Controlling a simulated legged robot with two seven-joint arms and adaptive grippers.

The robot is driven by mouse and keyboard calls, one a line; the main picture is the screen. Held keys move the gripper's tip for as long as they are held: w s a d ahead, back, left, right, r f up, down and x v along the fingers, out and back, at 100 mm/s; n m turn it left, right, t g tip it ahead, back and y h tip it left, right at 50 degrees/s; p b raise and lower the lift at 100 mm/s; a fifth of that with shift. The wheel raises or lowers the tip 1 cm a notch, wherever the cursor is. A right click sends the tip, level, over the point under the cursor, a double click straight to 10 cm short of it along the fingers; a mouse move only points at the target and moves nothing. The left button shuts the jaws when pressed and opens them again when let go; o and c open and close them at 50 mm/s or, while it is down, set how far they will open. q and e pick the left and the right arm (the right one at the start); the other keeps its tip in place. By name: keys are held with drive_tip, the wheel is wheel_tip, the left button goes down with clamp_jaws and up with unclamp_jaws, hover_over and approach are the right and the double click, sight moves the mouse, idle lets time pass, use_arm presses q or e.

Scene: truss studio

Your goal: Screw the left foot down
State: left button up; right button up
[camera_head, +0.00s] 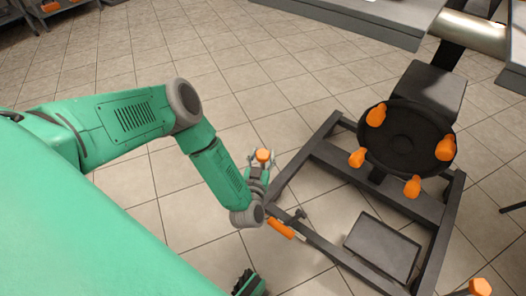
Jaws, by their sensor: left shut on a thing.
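My left gripper (262,160) is at the left side of the dark truss stand, with its fingers on both sides of an orange knob (263,154). It is shut on this knob, whose top shows between the fingers. The knob appears to be the left foot's screw; the foot under it is hidden by my gripper and wrist. The stand's dark base frame (330,165) lies on the floor just to the right of the gripper.
An orange handle (280,229) sits by the frame's left bar, close to my wrist. A round black plate (402,140) with several orange knobs stands above the frame. A dark flat panel (382,247) lies inside it. Another orange knob (480,287) is at lower right. Tiled floor behind is clear.

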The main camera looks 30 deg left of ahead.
use_arm(q)
drive_tip(key=m+t+h+p, duration=0.1)
drive_tip(key=m+h, duration=0.1)
drive_tip(key=h, duration=0.1)
drive_tip(key=shift+r, duration=0.1)
drive_tip(key=m+h, duration=0.1)
drive_tip(key=h, duration=0.1)
drive_tip(key=shift+m+h, duration=0.4)
drive_tip(key=m+h, duration=0.2)
drive_tip(key=h, duration=0.1)
drive_tip(key=shift+h+p, duration=0.3)
drive_tip(key=shift+s+f+m+h, duration=0.1)
drive_tip(key=shift+f+m+h, duration=0.1)
drive_tip(key=shift+m+h, duration=1.1)
drive_tip(key=shift+g+h, duration=0.3)
drive_tip(key=shift+h, duration=0.2)
drive_tip(key=o, duration=1.2)
drive_tip(key=v, duration=1.2)
drive_tip(key=shift+a, duration=0.1)
